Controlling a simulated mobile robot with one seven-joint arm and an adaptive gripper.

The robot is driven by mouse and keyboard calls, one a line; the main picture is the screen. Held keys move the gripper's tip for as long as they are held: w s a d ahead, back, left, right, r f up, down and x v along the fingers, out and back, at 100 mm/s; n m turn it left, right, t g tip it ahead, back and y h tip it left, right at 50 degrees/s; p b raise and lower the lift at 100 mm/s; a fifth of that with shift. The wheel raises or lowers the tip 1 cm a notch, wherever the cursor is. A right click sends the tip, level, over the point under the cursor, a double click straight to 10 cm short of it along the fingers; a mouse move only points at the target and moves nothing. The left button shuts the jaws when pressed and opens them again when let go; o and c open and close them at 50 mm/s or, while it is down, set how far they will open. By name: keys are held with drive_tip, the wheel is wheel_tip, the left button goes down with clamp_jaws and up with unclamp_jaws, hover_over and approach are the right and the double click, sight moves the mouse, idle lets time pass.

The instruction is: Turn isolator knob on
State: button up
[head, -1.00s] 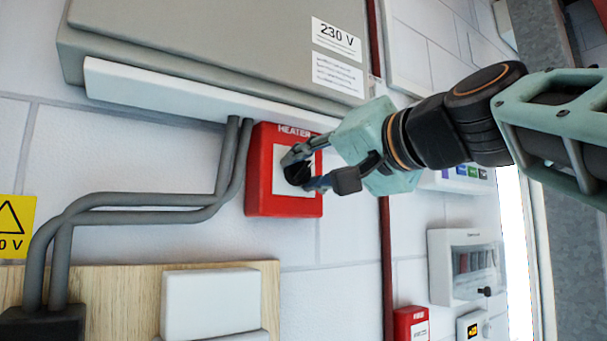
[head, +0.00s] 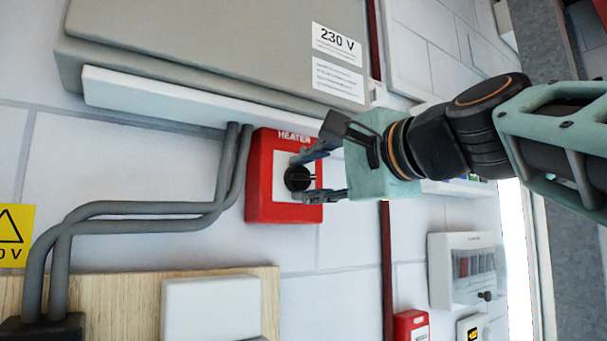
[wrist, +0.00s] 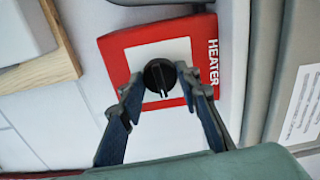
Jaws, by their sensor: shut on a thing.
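The isolator is a red box (head: 258,200) labelled HEATER, with a white square face and a round black knob (head: 298,178). In the wrist view the knob (wrist: 160,77) shows a pale line from its middle toward the lower edge of the picture; in the head view this line points right. My gripper (head: 312,177) is at the knob, one finger above it and one below in the head view. In the wrist view its fingers (wrist: 158,88) lie on either side of the knob, shut on it. The exact contact points are hard to see.
A grey 230 V cabinet (head: 200,50) with a white strip (head: 150,100) below it sits just above the box. Grey conduits (head: 140,208) run to its left. A wooden board (head: 120,290) is below left. A dark red pipe (head: 386,260) runs down the wall at right.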

drive_tip(key=shift+m, duration=0.3)
idle(0.4)
drive_tip(key=o, duration=1.2)
drive_tip(key=shift+s+d, duration=0.1)
drive_tip(key=shift+d, duration=0.05)
drive_tip(key=v, duration=1.1)
drive_tip(key=shift+s+d, duration=0.25)
drive_tip(key=shift+s, duration=0.05)
